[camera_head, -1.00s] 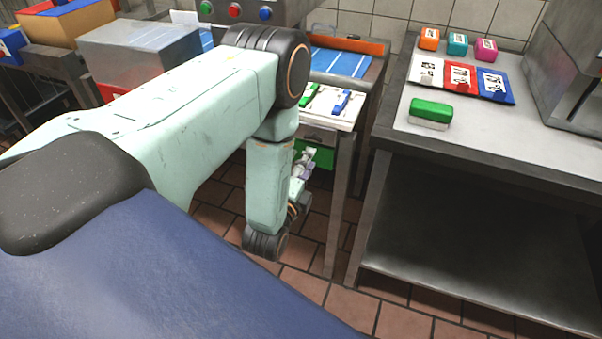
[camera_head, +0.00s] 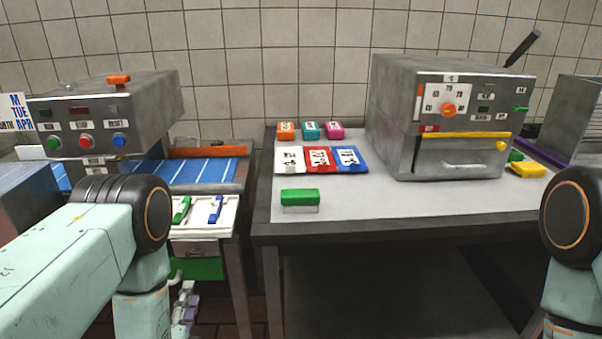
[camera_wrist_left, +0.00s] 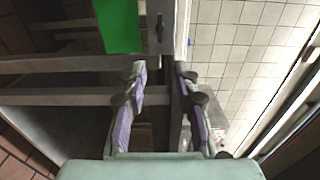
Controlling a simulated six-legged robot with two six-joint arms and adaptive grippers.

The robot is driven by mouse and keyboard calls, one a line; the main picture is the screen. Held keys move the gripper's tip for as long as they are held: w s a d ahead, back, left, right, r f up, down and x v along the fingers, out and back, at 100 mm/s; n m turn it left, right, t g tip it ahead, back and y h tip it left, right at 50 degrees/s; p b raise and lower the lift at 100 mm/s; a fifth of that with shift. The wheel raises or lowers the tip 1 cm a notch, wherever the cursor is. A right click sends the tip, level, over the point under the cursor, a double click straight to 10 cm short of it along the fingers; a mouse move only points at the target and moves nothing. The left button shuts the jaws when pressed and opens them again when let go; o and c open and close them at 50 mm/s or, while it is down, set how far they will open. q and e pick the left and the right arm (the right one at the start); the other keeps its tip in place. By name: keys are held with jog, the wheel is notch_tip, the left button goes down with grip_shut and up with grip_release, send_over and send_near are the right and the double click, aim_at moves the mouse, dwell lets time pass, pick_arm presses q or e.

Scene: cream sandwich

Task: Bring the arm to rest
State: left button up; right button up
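My left arm comes in from the left in the head view and bends down at its dark joint. My left gripper (camera_head: 185,310) hangs low beside the small white side table (camera_head: 205,245), partly cut off by the lower frame edge. In the left wrist view my left gripper (camera_wrist_left: 160,72) has its two purple-grey fingers apart, with nothing held between them. A green panel (camera_wrist_left: 117,24) shows just beyond the fingertips. My right arm shows at the right edge of the head view; its gripper is out of frame.
A steel table (camera_head: 420,205) stands ahead, with a green-topped block (camera_head: 300,197), coloured cards (camera_head: 320,160) and an oven-like machine (camera_head: 455,115). A button machine (camera_head: 105,115) and blue conveyor (camera_head: 205,172) are at left. Green and blue clips lie on the white table.

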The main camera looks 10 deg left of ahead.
pick_arm(q)
jog(key=s+d+f+n+g+h, duration=0.3)
jog(key=s+f+n+g, duration=0.65)
jog(key=f, duration=0.45)
jog(key=s+d+n+g, duration=0.2)
jog(key=s+n+g, duration=0.1)
jog(key=s, duration=0.6)
jog(key=s+d+r+n+g+h, duration=0.1)
jog(key=s+d+n+g, duration=0.2)
jog(key=s, duration=0.6)
jog(key=shift+s+d+r+g, duration=0.2)
jog(key=shift+s+g, duration=0.1)
jog(key=shift+g, duration=0.65)
jog(key=shift+f+h, duration=0.1)
jog(key=shift+h, duration=0.2)
jog(key=shift+o, duration=0.2)
